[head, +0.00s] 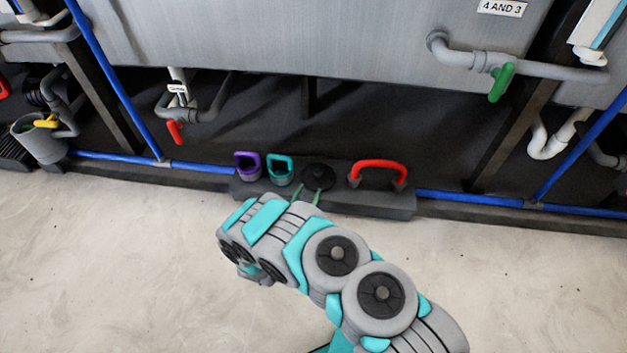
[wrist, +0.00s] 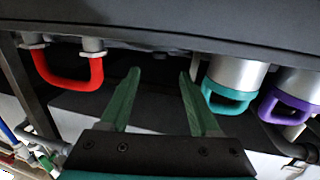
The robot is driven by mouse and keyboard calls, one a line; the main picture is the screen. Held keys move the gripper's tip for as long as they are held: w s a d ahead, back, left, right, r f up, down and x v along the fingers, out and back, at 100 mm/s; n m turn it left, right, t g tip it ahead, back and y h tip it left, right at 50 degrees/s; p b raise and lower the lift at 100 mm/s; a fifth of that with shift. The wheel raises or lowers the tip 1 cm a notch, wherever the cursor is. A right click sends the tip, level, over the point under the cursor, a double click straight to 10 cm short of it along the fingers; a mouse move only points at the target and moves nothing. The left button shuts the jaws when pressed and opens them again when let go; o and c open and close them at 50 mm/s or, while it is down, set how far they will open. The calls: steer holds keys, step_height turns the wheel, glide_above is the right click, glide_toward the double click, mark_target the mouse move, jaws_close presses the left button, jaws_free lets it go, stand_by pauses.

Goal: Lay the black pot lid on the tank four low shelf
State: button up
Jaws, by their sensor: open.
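The black pot lid (head: 318,176) sits on a low dark shelf (head: 385,206) in the head view, between a teal-handled mug and a red handle. My gripper (head: 307,195) is at the shelf's front, just before the lid, with its green fingers apart. In the wrist view my gripper (wrist: 160,95) is open, with nothing clearly held between its fingers. The lid cannot be told from the dark surfaces there. Whether the fingers touch it is unclear.
A teal-handled mug (head: 279,170) and a purple-handled mug (head: 248,166) stand left of the lid. A red handle (head: 378,165) is to its right. A grey tank labelled "4 AND 3" (head: 502,8) hangs above. Blue pipes (head: 470,198) run along the floor edge; open floor lies in front.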

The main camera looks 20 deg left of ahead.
steer(key=shift+s+d, duration=0.1)
steer(key=shift+s, duration=1.1)
